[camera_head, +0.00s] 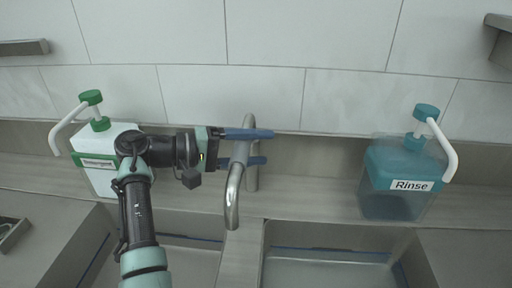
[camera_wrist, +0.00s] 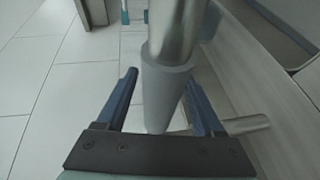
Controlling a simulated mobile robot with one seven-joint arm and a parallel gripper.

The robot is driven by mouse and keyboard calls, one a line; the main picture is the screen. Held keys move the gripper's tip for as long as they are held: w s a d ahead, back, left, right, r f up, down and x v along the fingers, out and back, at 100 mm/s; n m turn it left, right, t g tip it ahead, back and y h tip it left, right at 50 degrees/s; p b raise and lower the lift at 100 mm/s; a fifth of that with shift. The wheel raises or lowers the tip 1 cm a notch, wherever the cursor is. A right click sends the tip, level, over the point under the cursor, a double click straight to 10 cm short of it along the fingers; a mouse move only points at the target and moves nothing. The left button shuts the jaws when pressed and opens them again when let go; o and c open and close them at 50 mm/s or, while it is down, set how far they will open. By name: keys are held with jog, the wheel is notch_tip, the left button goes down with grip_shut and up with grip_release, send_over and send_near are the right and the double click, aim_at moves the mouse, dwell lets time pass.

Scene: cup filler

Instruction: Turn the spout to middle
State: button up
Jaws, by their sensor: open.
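The metal spout (camera_head: 235,187) rises behind the sinks and curves toward the front, its outlet over the divider between the two basins. My gripper (camera_head: 262,147) reaches in from the left with its blue fingers on either side of the spout's upright part. In the wrist view the spout (camera_wrist: 168,85) passes between the two open fingers of my gripper (camera_wrist: 163,95). A gap shows between the left finger and the spout; the right finger is closer. I cannot tell whether it touches.
A white soap dispenser with a green pump (camera_head: 92,97) stands at the left, partly behind my arm. A blue Rinse dispenser (camera_head: 400,172) stands at the right. The left basin (camera_head: 190,262) and right basin (camera_head: 325,270) lie in front. The tiled wall (camera_head: 330,95) is close behind.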

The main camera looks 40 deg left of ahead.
jog(key=b+v, duration=0.2)
jog(key=v, duration=1.1)
